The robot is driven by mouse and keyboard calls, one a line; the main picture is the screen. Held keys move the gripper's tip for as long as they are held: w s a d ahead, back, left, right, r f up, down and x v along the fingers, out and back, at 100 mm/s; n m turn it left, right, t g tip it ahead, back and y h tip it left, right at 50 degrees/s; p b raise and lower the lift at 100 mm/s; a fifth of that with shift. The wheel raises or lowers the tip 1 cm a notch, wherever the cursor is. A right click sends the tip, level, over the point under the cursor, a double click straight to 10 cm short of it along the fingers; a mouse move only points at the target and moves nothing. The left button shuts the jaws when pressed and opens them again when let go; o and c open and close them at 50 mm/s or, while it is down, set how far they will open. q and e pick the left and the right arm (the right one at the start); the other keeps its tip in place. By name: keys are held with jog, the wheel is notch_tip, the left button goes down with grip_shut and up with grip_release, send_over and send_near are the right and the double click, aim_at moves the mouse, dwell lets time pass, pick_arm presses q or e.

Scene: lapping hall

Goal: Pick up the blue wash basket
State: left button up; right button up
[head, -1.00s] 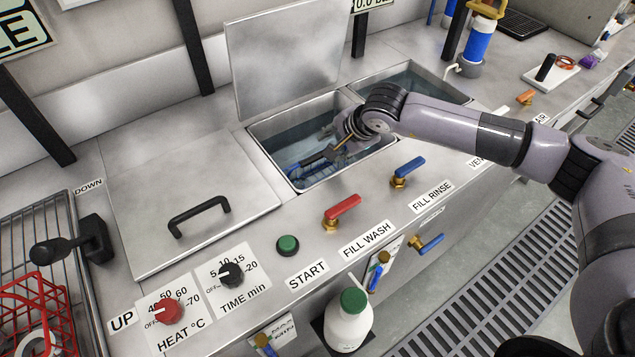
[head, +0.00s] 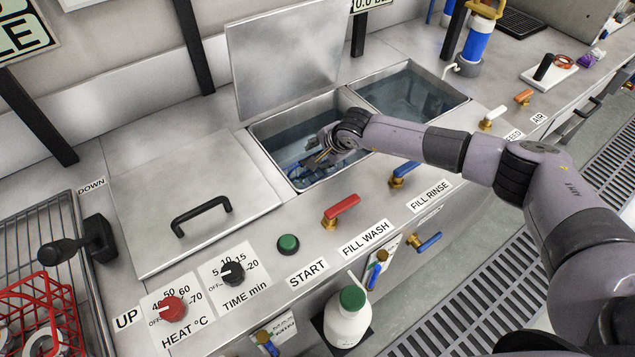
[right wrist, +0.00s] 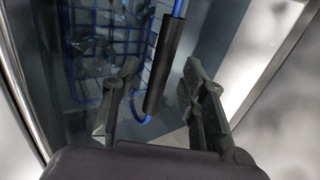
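The blue wash basket (head: 300,176) sits low in the open, water-filled tank behind the FILL WASH label in the head view. In the right wrist view its blue wire mesh (right wrist: 110,45) shows at upper left, with dark parts inside. Its black handle grip (right wrist: 165,65) stands out nearer the camera on a blue rod. My right gripper (head: 318,161) reaches down into the tank over the basket. In the right wrist view the gripper's fingers (right wrist: 163,85) are open, one on each side of the black grip, with visible gaps. My left gripper is not in view.
A raised lid (head: 285,62) stands behind the wash tank. A second water-filled tank (head: 410,95) lies to the right. A closed lid with black handle (head: 201,213) lies left. Valve levers, a green button and a white bottle (head: 347,320) are in front. A red basket (head: 40,310) stands far left.

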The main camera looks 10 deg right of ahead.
jog(key=shift+c, duration=0.6)
grip_shut()
dwell(0.4)
jog(key=shift+r, duration=0.1)
